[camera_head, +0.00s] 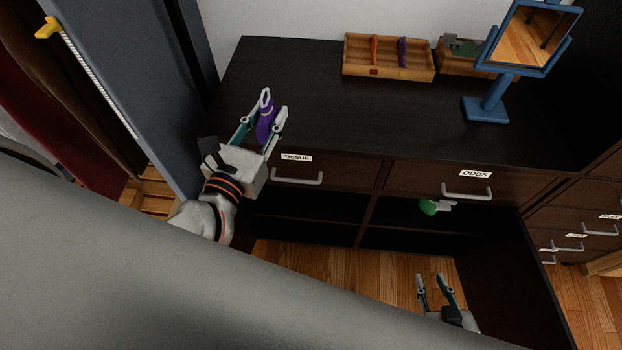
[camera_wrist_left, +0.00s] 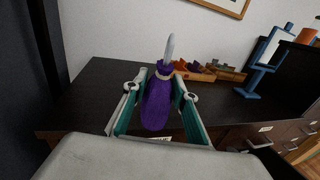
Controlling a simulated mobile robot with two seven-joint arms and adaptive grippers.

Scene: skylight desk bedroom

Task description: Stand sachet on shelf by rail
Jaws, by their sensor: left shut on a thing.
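My left gripper (camera_head: 265,115) is shut on a purple sachet (camera_head: 266,122) with a pale loop at its top. It holds the sachet upright above the dark desk's left front edge. The left wrist view also shows the purple sachet (camera_wrist_left: 157,105) between the two fingers, its pale loop pointing up. A white rail-like rod (camera_head: 95,85) with a yellow end runs along the grey-blue panel at the upper left. Pale wooden slats or shelf boards (camera_head: 154,192) show low behind that panel, partly hidden. My right gripper (camera_head: 434,282) is open and empty, low at the bottom right.
The dark desk top (camera_head: 310,110) is mostly clear. A wooden tray (camera_head: 385,72) with orange and purple items and a blue mirror stand (camera_head: 486,107) are at its back. A green item (camera_head: 428,207) shows below the ODDS drawer (camera_head: 465,182). Dark clothes hang far left.

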